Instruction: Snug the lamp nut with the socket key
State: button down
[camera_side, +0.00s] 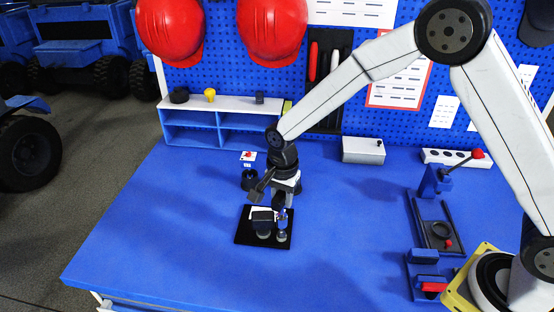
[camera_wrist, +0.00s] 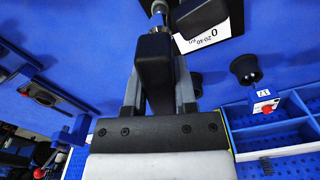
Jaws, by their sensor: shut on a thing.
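My gripper (camera_side: 281,201) points down over a small black plate (camera_side: 243,238) on the blue bench. In the wrist view, my gripper (camera_wrist: 160,72) is shut on a black, block-like handle (camera_wrist: 154,48), which appears to be the socket key. A metal shaft (camera_wrist: 158,10) shows beyond the handle. In the side view, a slim upright metal and blue piece (camera_side: 282,226) stands below the fingers on the plate's right part. A dark block-topped fixture (camera_side: 262,222) stands beside it on the left. The lamp nut itself is not distinguishable, and contact with the key cannot be told.
A round black holder (camera_side: 249,180) with a red-marked card stands behind the plate. A white scale card (camera_wrist: 208,36) shows by the fixture. A blue shelf (camera_side: 215,125), a grey box (camera_side: 363,150) and a lever fixture (camera_side: 436,185) stand farther off. The bench's left front is clear.

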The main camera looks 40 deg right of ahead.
aim_at(282, 192)
jog(key=shift+r, duration=0.15)
jog(key=shift+r, duration=1.4)
jog(key=shift+d, duration=0.1)
